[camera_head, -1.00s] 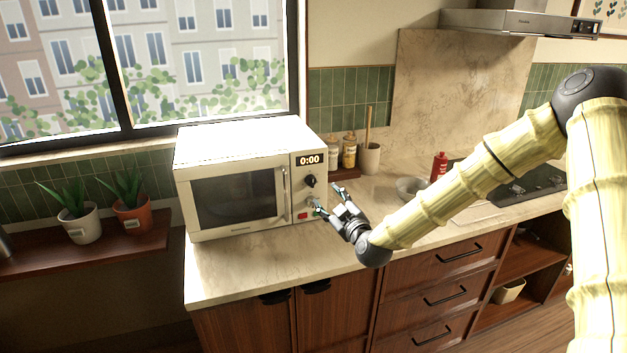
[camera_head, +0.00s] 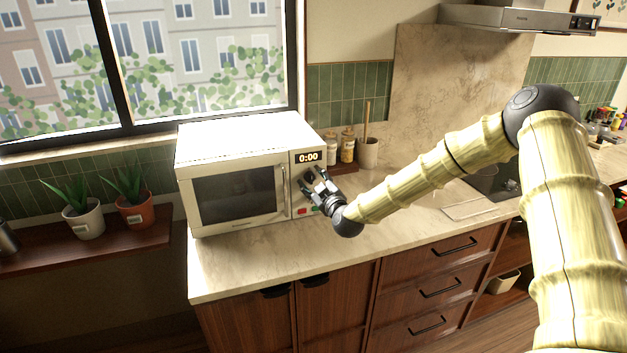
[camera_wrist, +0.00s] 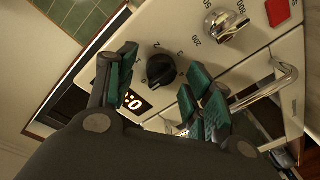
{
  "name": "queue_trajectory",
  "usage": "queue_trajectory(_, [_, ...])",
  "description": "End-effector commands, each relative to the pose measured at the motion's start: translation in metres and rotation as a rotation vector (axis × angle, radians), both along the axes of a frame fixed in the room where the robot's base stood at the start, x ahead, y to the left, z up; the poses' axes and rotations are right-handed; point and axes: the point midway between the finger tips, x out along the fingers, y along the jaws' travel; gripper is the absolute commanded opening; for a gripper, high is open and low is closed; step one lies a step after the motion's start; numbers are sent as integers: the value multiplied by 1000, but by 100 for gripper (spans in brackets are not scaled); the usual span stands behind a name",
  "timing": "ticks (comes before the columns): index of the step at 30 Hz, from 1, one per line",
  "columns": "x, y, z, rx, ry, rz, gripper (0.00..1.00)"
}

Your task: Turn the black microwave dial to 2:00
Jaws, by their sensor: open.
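The cream microwave (camera_head: 245,140) stands on the counter, and its display (camera_head: 308,157) reads 0:00. In the wrist view the black dial (camera_wrist: 161,71) sits on the panel between the display (camera_wrist: 133,101) and a silver knob (camera_wrist: 226,22), with printed numbers around it. In the head view my gripper (camera_head: 312,182) is at the panel and mostly hides the dial and the silver knob.
The microwave's door handle (camera_wrist: 268,88) lies close to the right finger in the wrist view. A red button (camera_wrist: 278,11) is on the panel. Jars (camera_head: 347,146) and a utensil pot (camera_head: 368,152) stand right of the microwave. The counter in front (camera_head: 235,262) is clear.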

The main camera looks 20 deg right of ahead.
Motion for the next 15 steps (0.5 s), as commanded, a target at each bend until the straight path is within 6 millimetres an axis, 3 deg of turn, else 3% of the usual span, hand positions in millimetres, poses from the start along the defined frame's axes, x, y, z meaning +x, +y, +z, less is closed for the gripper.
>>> queue_trajectory(8, [1, 0, 0, 0, 0, 0, 52])
queue_trajectory(15, [1, 0, 0, 0, 0, 0, 10])
